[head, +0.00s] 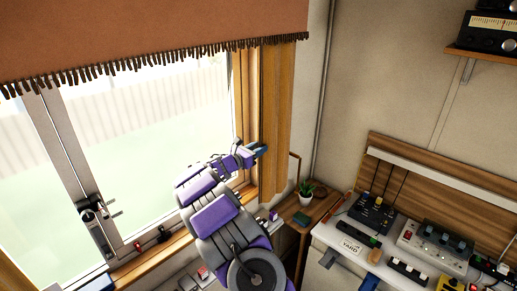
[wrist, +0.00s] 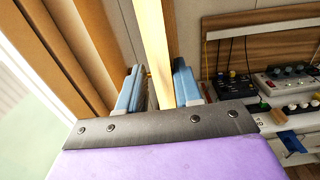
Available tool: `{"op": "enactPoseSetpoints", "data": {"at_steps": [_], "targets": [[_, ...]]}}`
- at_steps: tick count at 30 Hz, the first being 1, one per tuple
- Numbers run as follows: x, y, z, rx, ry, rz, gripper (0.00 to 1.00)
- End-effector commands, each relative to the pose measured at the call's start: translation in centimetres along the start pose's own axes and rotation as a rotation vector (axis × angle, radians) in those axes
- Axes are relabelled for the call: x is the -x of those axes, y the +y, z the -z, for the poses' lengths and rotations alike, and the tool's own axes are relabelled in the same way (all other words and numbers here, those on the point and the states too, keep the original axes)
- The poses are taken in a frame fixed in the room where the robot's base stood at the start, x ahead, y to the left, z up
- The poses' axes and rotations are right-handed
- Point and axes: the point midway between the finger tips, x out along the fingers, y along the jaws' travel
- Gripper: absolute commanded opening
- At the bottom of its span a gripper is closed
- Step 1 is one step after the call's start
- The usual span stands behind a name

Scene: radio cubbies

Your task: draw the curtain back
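The orange-brown curtain (head: 278,115) hangs bunched in a narrow strip at the right side of the window, below a fringed valance. In the wrist view its brown folds (wrist: 62,45) seem to fill the upper left. My gripper (head: 262,149) is at the curtain's lower part in the head view. In the wrist view, my gripper's two blue fingers (wrist: 158,90) stand apart, with a pale yellow-brown strip (wrist: 155,45), likely a curtain fold, running between them. The strip lies close to the right finger. Whether both fingers touch it is unclear.
The window (head: 150,150) has a grey frame and latch, with a wooden sill below. The fringed valance (head: 150,35) hangs above. To the right are a potted plant (head: 306,190), a workbench with several radio devices (head: 430,240) and a shelf with a radio (head: 487,32).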

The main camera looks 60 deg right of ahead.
Motion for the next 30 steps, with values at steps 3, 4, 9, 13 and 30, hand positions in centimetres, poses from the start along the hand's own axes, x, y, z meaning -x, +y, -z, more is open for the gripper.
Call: {"op": "enactPoseSetpoints", "data": {"at_steps": [3,4,9,13,30], "targets": [[1.9,0.1,-0.1,0.002,-0.002,-0.002,0.34],[2.5,0.1,-0.1,0.002,-0.003,-0.003,0.34],[6.3,0.1,-0.1,0.001,-0.003,-0.004,0.34],[9.2,0.2,0.0,0.001,-0.001,-0.006,0.34],[16.4,0.1,0.1,0.0,0.001,-0.001,0.34]]}}
